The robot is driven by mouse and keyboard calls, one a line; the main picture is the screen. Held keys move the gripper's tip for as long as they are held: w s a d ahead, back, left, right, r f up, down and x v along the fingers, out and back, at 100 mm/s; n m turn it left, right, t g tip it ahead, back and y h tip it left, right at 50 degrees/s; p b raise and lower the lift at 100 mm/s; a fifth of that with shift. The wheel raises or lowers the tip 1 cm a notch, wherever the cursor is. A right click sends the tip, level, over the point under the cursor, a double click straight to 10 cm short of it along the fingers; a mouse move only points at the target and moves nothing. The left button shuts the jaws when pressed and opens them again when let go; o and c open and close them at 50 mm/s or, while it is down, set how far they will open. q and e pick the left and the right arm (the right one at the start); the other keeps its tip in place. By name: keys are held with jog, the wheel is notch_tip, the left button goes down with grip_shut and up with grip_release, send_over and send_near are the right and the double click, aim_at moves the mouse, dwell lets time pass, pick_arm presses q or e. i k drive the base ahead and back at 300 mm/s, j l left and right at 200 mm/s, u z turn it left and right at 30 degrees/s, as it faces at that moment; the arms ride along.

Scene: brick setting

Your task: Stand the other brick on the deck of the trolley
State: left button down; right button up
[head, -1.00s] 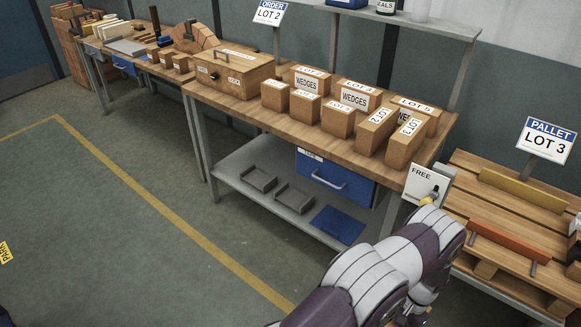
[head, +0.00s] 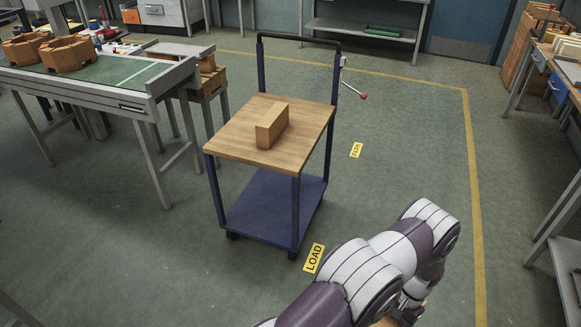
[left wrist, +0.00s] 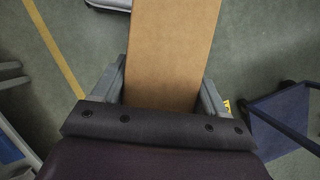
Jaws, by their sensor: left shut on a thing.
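The trolley stands in the middle of the head view, with a wooden top deck (head: 230,142), a blue lower shelf (head: 270,212) and a dark push handle at its far side. One plain brown brick (head: 273,124) rests lengthwise on the deck, near its middle. My left gripper (left wrist: 163,92) is shut on another brown brick (left wrist: 172,45), which extends up out of the left wrist view. In the head view the hand is at the bottom edge, mostly cut off, right of and nearer than the trolley. My right gripper does not show.
A yellow LOAD label (head: 314,258) lies on the floor by the trolley, and a PARK label (head: 356,150) farther off. A green-topped bench (head: 110,82) stands left. Another bench (head: 560,215) stands right, beyond the yellow floor line (head: 474,170). The floor between is clear.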

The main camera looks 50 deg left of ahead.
aim_at(295, 139)
jog(key=i+u, duration=0.35)
jog(key=i+l+u, duration=0.1)
jog(key=i+u, duration=0.3)
jog(key=i, duration=0.15)
jog(key=i+l+u, duration=0.2)
jog(key=i+u, duration=0.15)
jog(key=i+l+u, duration=0.1)
jog(key=i+u, duration=0.25)
jog(key=i, duration=0.15)
jog(key=i+l+u, duration=0.7)
jog(key=i, duration=0.2)
jog(key=j, duration=0.1)
